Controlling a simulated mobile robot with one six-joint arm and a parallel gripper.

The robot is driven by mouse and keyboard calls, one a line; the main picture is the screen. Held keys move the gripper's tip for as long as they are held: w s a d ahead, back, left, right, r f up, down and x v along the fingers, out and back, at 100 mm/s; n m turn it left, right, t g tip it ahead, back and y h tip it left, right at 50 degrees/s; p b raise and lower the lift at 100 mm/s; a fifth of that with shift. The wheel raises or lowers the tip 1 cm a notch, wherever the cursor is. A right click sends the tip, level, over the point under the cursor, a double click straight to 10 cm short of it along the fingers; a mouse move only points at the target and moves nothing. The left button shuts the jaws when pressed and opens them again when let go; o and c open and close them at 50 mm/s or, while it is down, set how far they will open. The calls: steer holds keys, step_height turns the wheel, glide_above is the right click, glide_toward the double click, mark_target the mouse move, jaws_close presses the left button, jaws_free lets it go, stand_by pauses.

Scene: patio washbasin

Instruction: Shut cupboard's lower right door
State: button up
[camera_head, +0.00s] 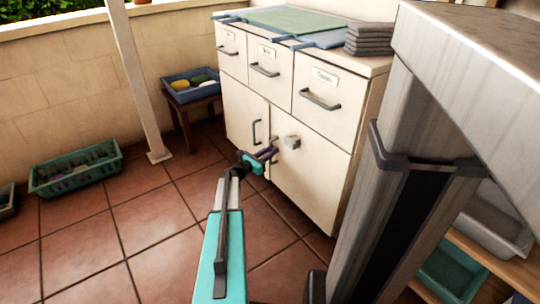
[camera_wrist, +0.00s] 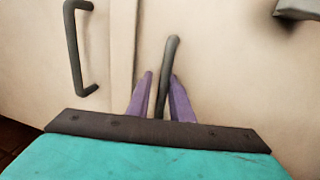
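The cream cupboard's lower right door (camera_head: 312,178) is below the drawers in the head view. In the wrist view its face (camera_wrist: 235,70) fills the right side, with a pale upright strip along its left edge; the door looks nearly flush, and I cannot tell how far ajar it is. Its dark bar handle (camera_wrist: 168,60) stands upright between the two purple fingers of my gripper (camera_wrist: 161,78). The fingers are apart, with a gap to the left of the handle. The handle's lower end is hidden behind my gripper. In the head view my gripper (camera_head: 270,152) is at the door's left edge.
The lower left door (camera_head: 240,112) has its own handle (camera_wrist: 78,45). A grey block (camera_head: 292,142) sits on the right door's face. Folded grey towels (camera_head: 370,38) lie on top. A green crate (camera_head: 76,170) is on the floor at left. Tiles before the cupboard are clear.

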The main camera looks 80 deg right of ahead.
steer(key=shift+s+a, duration=0.25)
steer(key=shift+s, duration=0.3)
steer(key=p+v, duration=0.4)
steer(key=v, duration=1)
steer(key=shift+w+d, duration=0.25)
steer(key=shift+w, duration=0.2)
